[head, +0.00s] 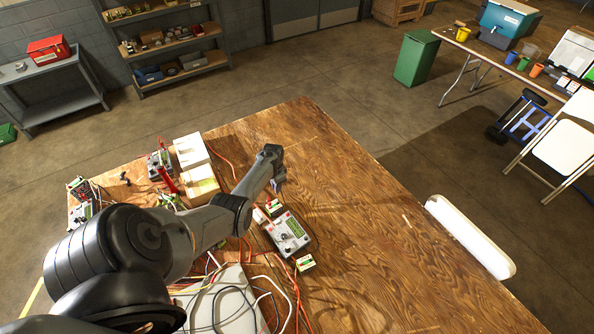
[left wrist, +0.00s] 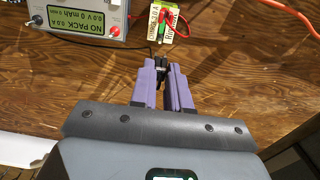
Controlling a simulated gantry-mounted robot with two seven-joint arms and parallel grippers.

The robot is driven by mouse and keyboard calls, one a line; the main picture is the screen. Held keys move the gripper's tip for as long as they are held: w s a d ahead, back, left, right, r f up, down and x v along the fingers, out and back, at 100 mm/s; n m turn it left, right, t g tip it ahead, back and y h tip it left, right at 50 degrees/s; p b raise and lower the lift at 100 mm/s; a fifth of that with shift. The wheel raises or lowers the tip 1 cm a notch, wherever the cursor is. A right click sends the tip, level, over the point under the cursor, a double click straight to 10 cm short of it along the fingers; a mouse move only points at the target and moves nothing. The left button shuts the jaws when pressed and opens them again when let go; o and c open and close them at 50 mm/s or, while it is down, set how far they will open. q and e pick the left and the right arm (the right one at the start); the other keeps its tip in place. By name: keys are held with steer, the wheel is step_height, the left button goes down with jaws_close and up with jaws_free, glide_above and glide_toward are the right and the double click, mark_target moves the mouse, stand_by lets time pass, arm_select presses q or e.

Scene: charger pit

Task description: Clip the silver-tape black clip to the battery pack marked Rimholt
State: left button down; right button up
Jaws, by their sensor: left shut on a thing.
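In the left wrist view my left gripper (left wrist: 161,72) has its purple fingers shut on a small black clip (left wrist: 161,69), with a thin black lead running away from it. The black clip looks apart from the pack. In the head view my left gripper (head: 279,184) is over the table near a small green-and-white pack (head: 274,207). My right gripper is out of view.
A grey charger (head: 288,233) reading NO PACK sits beside the pack; it also shows in the left wrist view (left wrist: 75,24). Another pack (head: 305,262) lies nearer. Loose leads (head: 250,290) and pale boxes (head: 191,151) crowd the table's left. The table's right side is clear.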

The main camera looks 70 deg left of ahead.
arm_select(q)
steer(key=shift+f+b, duration=1.45)
steer(key=shift+f, duration=0.3)
steer(key=shift+f+b, duration=1.15)
steer(key=shift+f, duration=0.2)
steer(key=shift+f, duration=0.2)
steer(key=c, duration=1)
jaws_free()
steer(key=shift+o, duration=0.2)
